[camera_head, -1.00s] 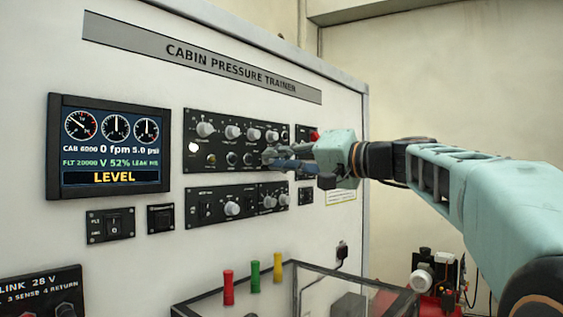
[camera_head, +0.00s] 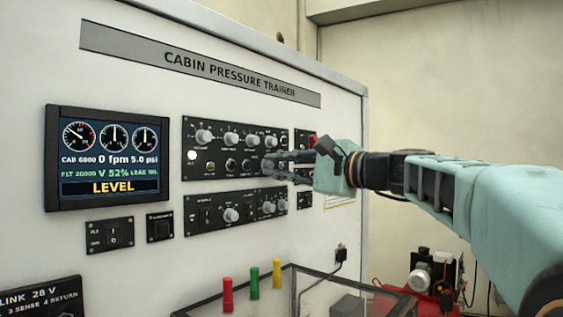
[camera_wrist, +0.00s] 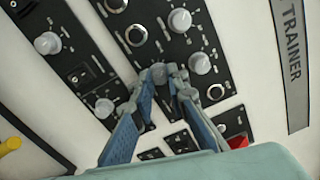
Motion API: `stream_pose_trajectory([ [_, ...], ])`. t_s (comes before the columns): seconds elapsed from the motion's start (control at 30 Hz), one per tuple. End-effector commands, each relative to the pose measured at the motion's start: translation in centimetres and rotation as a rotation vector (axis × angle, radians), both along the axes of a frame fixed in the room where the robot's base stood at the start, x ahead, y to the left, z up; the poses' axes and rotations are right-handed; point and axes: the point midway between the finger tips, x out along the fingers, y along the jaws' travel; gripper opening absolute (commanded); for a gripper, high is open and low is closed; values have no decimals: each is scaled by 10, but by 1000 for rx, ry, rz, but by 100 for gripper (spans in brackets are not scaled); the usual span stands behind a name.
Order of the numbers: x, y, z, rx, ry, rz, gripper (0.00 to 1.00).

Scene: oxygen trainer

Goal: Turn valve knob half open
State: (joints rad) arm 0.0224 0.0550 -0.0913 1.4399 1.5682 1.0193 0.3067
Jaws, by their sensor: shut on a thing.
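My gripper (camera_head: 270,165) reaches in from the right to the lower right part of the upper black control panel (camera_head: 220,172). In the wrist view, my gripper (camera_wrist: 160,78) has its two blue-grey fingers closed around a small grey valve knob (camera_wrist: 158,70). In the head view the fingers hide most of that knob. The display (camera_head: 110,160) reads "V 52%", "LEVEL", "0 fpm" and 5.0 psi. I cannot read the knob's pointer.
Several other grey knobs sit close around, such as one (camera_wrist: 200,63) beside the held knob. A lower panel (camera_head: 235,208) with knobs and switches lies just beneath. A red part (camera_wrist: 238,142) shows near the right finger. A clear box (camera_head: 300,290) stands below.

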Motion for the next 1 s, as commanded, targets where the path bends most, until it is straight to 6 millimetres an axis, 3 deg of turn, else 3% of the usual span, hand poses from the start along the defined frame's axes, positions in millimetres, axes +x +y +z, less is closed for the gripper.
stream_pose_trajectory([
  [0.5,0,0,1,284,368,-1,0],
  [1.0,-1,0,-1,420,541,0,0],
])
